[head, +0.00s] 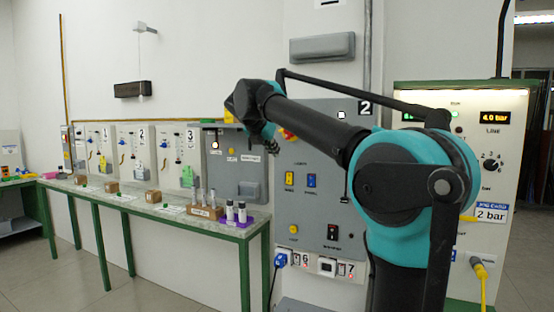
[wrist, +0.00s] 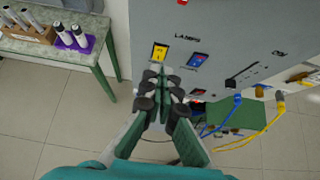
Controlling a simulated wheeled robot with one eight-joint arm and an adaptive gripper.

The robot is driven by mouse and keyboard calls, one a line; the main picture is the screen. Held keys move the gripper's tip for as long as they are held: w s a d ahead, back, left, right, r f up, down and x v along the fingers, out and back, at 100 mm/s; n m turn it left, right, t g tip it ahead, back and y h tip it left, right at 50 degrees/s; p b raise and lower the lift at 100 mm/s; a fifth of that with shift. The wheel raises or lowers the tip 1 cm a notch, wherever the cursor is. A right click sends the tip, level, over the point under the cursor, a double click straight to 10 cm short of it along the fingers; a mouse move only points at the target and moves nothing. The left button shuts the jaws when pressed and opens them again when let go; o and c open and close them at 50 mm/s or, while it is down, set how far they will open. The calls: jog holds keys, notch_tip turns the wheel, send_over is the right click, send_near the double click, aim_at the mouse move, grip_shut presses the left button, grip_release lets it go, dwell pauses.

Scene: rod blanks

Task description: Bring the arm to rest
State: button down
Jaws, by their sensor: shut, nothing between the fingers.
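My arm (head: 318,127) reaches up and left across the head view, bent at a large teal joint. My gripper (wrist: 163,76) shows in the middle of the wrist view, its two black-padded fingers pointing towards the grey panel. It is shut with nothing in it. In the head view my gripper (head: 263,148) is small and partly hidden by the wrist, in front of the wall panels. I cannot tell its exact gap to the panel.
A grey panel (head: 318,220) marked 2 with switches stands behind the arm. A bench (head: 232,222) to its left bears a wooden rack (head: 205,211) and a purple holder (head: 238,222) with rods. A gauge cabinet (head: 497,225) with a yellow cable (head: 483,280) is at right. Floor lies open at front left.

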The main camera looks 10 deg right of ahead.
jog(key=shift+s+r, duration=0.1)
jog(key=shift+r, duration=0.05)
jog(key=s+d+f+m+g+y, duration=0.1)
jog(key=s+d+f+m, duration=0.3)
jog(key=f, duration=0.6)
jog(key=s+d+f+m+g, duration=0.15)
jog(key=s+f+m, duration=0.25)
jog(key=f+m, duration=0.45)
jog(key=s+d+f+m+g+y, duration=0.1)
jog(key=s+d+f+m, duration=0.25)
jog(key=f, duration=0.75)
jog(key=s+d+f+m+g+y, duration=0.1)
jog(key=s+f+m+y, duration=0.2)
jog(key=s+f+m, duration=1)
jog(key=s+f, duration=0.8)
jog(key=f, duration=0.1)
jog(key=shift+s+m, duration=0.4)
